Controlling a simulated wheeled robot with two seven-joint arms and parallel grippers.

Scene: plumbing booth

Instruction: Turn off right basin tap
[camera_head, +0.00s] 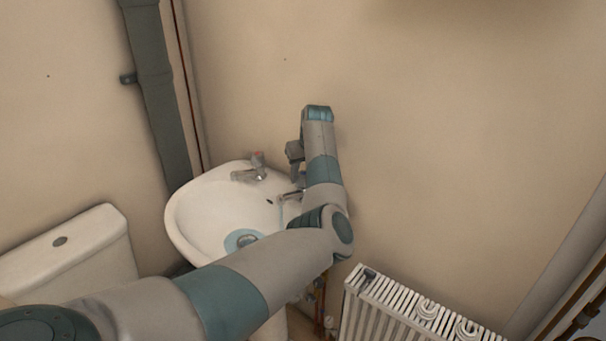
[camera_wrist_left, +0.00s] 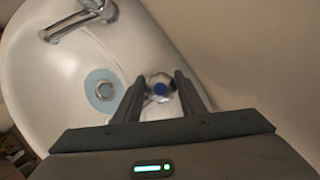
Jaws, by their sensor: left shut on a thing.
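The right basin tap (camera_head: 290,196) is at the basin's right rear. Its handle with a blue cap (camera_wrist_left: 160,88) shows between the fingers in the left wrist view. My left gripper (camera_head: 297,168) reaches down over this tap from above and is shut on its handle; the arm hides part of the tap in the head view. A thin bluish streak, like running water, hangs below the spout. The white basin (camera_head: 200,215) has a pale blue patch around its drain (camera_head: 245,240). My right gripper is not in view.
The left basin tap (camera_head: 252,172), with a red top, stands to the left. A grey pipe (camera_head: 160,90) runs up the wall at left. A toilet cistern (camera_head: 75,250) is at lower left. A white radiator (camera_head: 400,315) is at lower right. The wall is close behind the basin.

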